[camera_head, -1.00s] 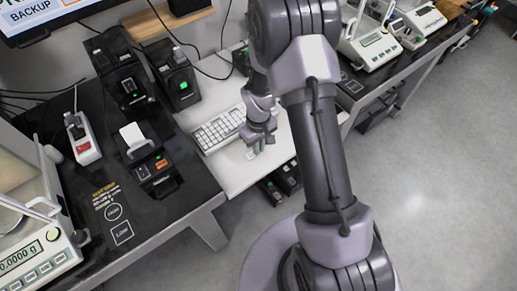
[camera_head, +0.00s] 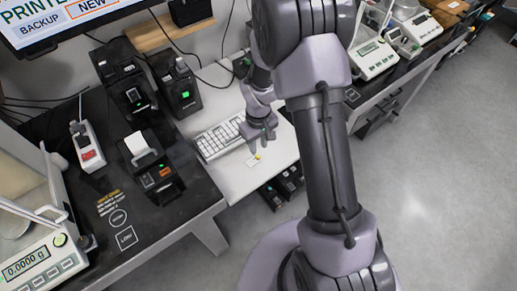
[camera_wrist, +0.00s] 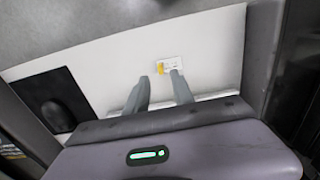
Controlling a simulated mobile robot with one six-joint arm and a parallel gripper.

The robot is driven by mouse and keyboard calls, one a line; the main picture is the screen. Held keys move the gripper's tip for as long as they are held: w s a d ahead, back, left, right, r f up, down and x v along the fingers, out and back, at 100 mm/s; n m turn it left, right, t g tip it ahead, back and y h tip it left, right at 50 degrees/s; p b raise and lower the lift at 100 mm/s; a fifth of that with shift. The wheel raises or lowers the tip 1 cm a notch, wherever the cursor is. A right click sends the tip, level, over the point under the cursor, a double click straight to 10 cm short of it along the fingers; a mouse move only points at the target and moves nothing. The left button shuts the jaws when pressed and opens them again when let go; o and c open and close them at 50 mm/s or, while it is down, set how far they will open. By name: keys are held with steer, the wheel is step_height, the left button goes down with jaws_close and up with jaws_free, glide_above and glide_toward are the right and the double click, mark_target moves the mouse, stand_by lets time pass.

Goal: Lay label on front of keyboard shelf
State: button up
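The small white label (camera_head: 252,162) with a yellow patch lies flat on the white keyboard shelf (camera_head: 232,184), in front of the keyboard (camera_head: 219,138). In the wrist view the label (camera_wrist: 172,63) lies on the bare white shelf (camera_wrist: 110,65), near its front edge. My gripper (camera_head: 262,147) is over the shelf beside the keyboard. In the wrist view my gripper (camera_wrist: 160,76) has its two fingers apart with nothing seen between them. The label shows just beyond the fingertips; whether a fingertip touches it I cannot tell.
A black pad with a dark mouse (camera_wrist: 54,116) lies on the shelf. A label printer (camera_head: 152,170) and a power strip (camera_head: 88,147) are on the black table at left. Balances stand at left and far right. Dark boxes (camera_head: 281,188) sit beneath the shelf.

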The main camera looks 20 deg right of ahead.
step_height(320, 180, up, 11)
steer(key=p, duration=0.2)
step_height(320, 180, up, 13)
steer(key=m+t, duration=0.3)
steer(key=m, duration=0.1)
glide_above(258, 157)
steer(key=s+a, duration=0.2)
steer(key=s, duration=0.3)
steer(key=s+a+r+m+t+y, duration=0.1)
steer(key=s+r+m, duration=0.1)
steer(key=s+r, duration=0.2)
steer(key=s+a+r+m+t+y, duration=0.1)
steer(key=s+r, duration=0.4)
steer(key=s, duration=0.5)
steer(key=shift+s+a+m+t, duration=0.2)
steer(key=shift+a+m+t, duration=0.25)
steer(key=shift+a, duration=0.25)
steer(key=shift+f+b, duration=0.2)
steer(key=shift+b, duration=0.35)
